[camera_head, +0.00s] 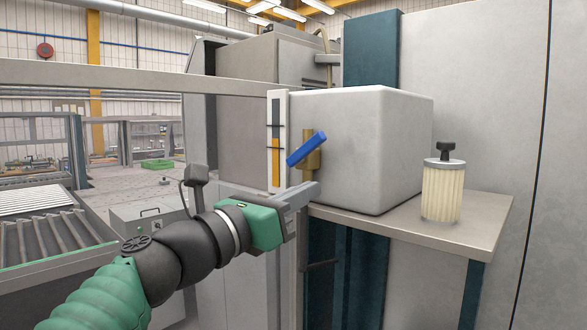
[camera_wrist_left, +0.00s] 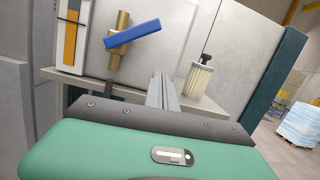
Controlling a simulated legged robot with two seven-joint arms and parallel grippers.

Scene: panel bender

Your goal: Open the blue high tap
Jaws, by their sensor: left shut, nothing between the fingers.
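The blue tap handle (camera_head: 307,148) sits on a brass tap body (camera_head: 312,163) on the front of a white tank (camera_head: 365,140). The handle is tilted, its right end higher than its left in the head view. In the left wrist view the blue handle (camera_wrist_left: 133,33) and the brass body (camera_wrist_left: 119,45) lie beyond the fingers, up and to the left. My left gripper (camera_head: 312,190) is shut and empty, just below the tap in the head view. Its closed fingers show in the left wrist view (camera_wrist_left: 161,90). I cannot tell whether they touch anything. My right gripper is in neither view.
A level gauge with an orange column (camera_head: 275,150) stands left of the tap. A ribbed, cream-coloured jar with a black knob (camera_head: 442,188) stands on the grey shelf (camera_head: 450,238) to the right. A roller conveyor (camera_head: 45,245) lies at far left.

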